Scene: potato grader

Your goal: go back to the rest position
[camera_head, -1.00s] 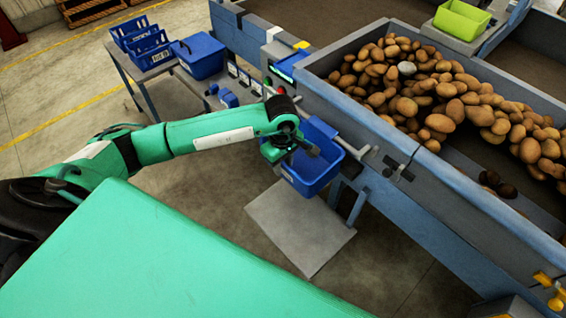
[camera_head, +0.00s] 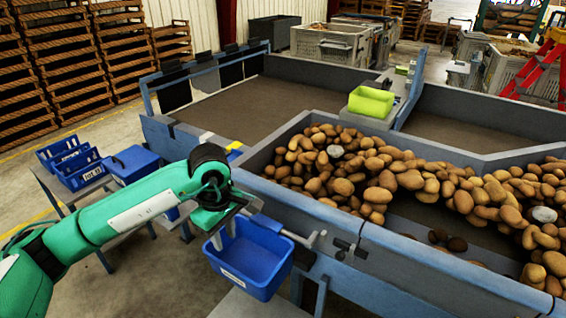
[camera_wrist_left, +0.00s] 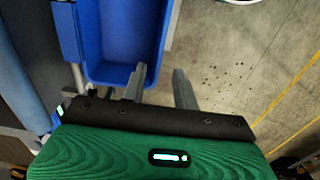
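My left arm comes in from the left of the head view. Its gripper (camera_head: 224,228) is above the left rim of a blue bin (camera_head: 262,262) that hangs on the side of the grader. In the left wrist view, the two grey fingers (camera_wrist_left: 160,88) are apart with nothing between them. The blue bin (camera_wrist_left: 118,72) shows beyond them at the upper left, and bare floor shows at the right. The inside of the bin that I can see is empty. My right gripper is in neither view.
The grader trough (camera_head: 400,240) holds many potatoes and has a metal rail along its near side. A lime green crate (camera_head: 371,101) sits on its far edge. Several blue crates (camera_head: 82,170) stand on a side table at the left. Stacked pallets are behind.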

